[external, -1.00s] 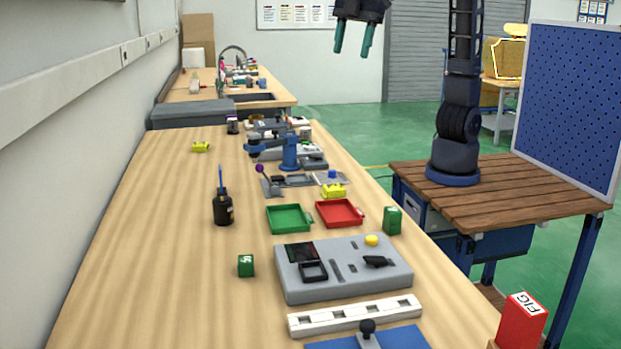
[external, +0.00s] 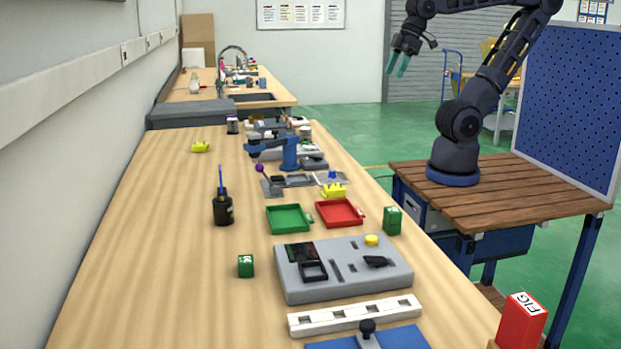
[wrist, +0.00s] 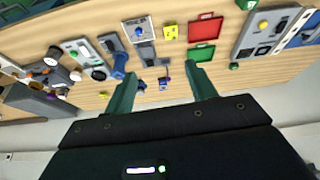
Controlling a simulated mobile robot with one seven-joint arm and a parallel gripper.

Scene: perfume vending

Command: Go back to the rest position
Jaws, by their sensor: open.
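My gripper (external: 397,64) is in the air above and beyond the right side of the workbench, in front of the grey shutter. Its two green fingers are apart with nothing between them. In the wrist view my gripper (wrist: 165,92) shows both fingers spread, with the bench and its items well below. My arm is bent, with its base on a wooden-topped cart (external: 500,200) right of the bench.
The bench (external: 140,270) holds a green tray (external: 289,218), a red tray (external: 340,212), a grey device (external: 340,285), a blue lever press (external: 288,152) and a black bottle (external: 222,209). A blue perforated panel (external: 570,105) stands behind the cart. Air around my gripper is clear.

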